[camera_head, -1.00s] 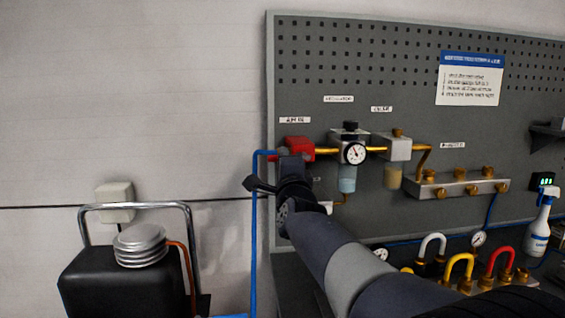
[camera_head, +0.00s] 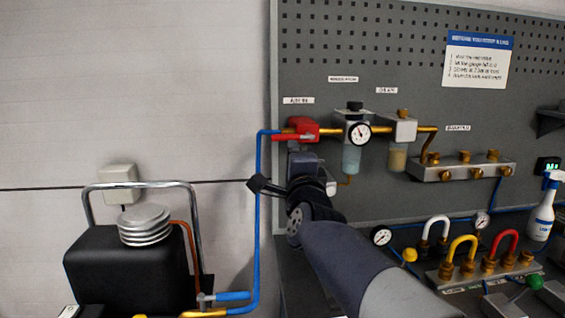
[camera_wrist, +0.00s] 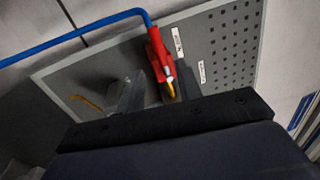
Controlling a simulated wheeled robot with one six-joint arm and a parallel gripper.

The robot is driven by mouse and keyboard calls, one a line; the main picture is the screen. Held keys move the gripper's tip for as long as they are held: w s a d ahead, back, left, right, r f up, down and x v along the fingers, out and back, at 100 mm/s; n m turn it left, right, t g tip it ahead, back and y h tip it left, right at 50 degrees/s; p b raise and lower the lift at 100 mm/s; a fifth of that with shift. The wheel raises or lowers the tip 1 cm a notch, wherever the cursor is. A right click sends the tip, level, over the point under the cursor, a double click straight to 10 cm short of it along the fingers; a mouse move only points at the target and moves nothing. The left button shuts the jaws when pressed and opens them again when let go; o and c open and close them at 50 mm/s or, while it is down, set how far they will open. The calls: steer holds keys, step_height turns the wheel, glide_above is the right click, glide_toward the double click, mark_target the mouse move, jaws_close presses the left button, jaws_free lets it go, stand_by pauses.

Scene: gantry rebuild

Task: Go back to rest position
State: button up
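My gripper (camera_head: 302,160) is in front of the pegboard, just below the red air-inlet valve (camera_head: 305,127). In the wrist view two fingers stand apart with nothing held between them, so my gripper (camera_wrist: 155,88) is open. The red valve (camera_wrist: 157,55) shows beyond the fingers, with its red lever along the pipe line. In the head view the fingertips are hard to make out against the dark wrist.
The grey pegboard (camera_head: 385,65) carries a regulator with gauge (camera_head: 359,133) and a brass-ported manifold (camera_head: 462,170). A blue hose (camera_head: 258,220) runs down from the valve to a black compressor (camera_head: 130,270) at left. A spray bottle (camera_head: 541,215) stands at right.

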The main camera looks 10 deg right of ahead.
mark_target(286, 139)
steer(key=w, duration=0.3)
steer(key=w+r+p, duration=0.1)
steer(key=w, duration=0.2)
steer(key=w+r+p, duration=0.1)
steer(key=w, duration=0.3)
steer(key=shift+w, duration=0.25)
steer(key=shift+s, duration=0.15)
steer(key=s+f+b, duration=0.2)
steer(key=s, duration=0.9)
steer(key=w, duration=0.3)
steer(key=w+r+p, duration=0.1)
steer(key=w, duration=0.3)
steer(key=w+r+p, duration=0.1)
steer(key=w, duration=0.3)
steer(key=shift+w+r, duration=0.1)
steer(key=shift+w, duration=0.15)
steer(key=shift+s+f+n+y+p, duration=0.1)
steer(key=shift+f+n+y+p, duration=0.45)
steer(key=shift+n, duration=0.75)
steer(key=shift+f, duration=0.15)
